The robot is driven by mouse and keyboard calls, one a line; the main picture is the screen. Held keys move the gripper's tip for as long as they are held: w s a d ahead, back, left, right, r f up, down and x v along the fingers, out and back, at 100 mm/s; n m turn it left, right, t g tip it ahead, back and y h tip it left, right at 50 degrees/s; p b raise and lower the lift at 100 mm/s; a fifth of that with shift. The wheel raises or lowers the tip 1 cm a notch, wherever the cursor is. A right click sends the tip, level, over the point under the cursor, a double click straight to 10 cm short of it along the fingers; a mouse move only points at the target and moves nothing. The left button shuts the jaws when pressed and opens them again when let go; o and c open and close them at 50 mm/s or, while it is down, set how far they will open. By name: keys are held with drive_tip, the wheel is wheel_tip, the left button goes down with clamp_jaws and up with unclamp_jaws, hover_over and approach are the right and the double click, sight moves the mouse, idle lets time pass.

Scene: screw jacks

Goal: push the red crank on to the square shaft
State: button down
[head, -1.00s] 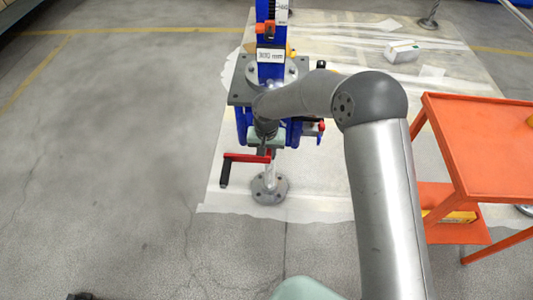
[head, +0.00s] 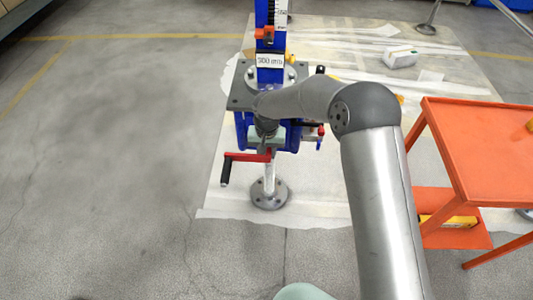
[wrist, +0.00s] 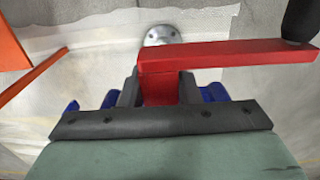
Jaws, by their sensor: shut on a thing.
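The red crank (head: 246,157) is level in front of the blue screw jack (head: 241,128), its black handle (head: 225,174) hanging at the left end. My gripper (head: 268,152) is at the crank's right end. In the wrist view my gripper (wrist: 160,90) is shut on the red hub of the crank (wrist: 225,54), with a dark finger on each side. The crank's arm runs to the right there, up to the black handle (wrist: 300,18). The square shaft is hidden behind my gripper and wrist, so I cannot tell whether the hub is on it.
An orange cart (head: 480,140) stands to the right of my arm. A grey round foot (head: 269,196) stands on the pale floor sheet (head: 325,185) below the crank. A blue column with a "300 mm" label (head: 270,60) rises behind. The floor at left is clear.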

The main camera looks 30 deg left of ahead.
drive_tip(key=shift+w+a+r, duration=0.1)
drive_tip(key=shift+w+a, duration=0.2)
drive_tip(key=shift+w, duration=0.2)
drive_tip(key=shift+w+a, duration=0.25)
drive_tip(key=shift+w, duration=0.2)
drive_tip(key=c, duration=1)
unclamp_jaws()
drive_tip(key=shift+d, duration=0.1)
wheel_tip(320, 180, up, 17)
drive_tip(key=shift+s+r, duration=0.15)
drive_tip(key=shift+r, duration=0.05)
drive_tip(key=shift+d, duration=0.1)
